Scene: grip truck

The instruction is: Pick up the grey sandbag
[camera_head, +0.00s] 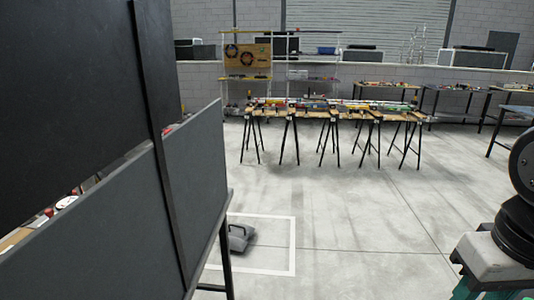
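The grey sandbag (240,237) lies on the concrete floor, inside a white painted square outline (293,262) at the lower middle of the view. Its left part is hidden behind a dark panel and its thin leg. My gripper is not in view, so its state and its distance from the sandbag do not show. Dark rounded links of what looks like my arm show at the right edge.
A dark panelled stand (110,215) fills the left side, close to the sandbag. Trestle tables (335,115) with tools stand across the back, and dark workbenches (455,90) stand at the right. The floor (360,215) between is clear.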

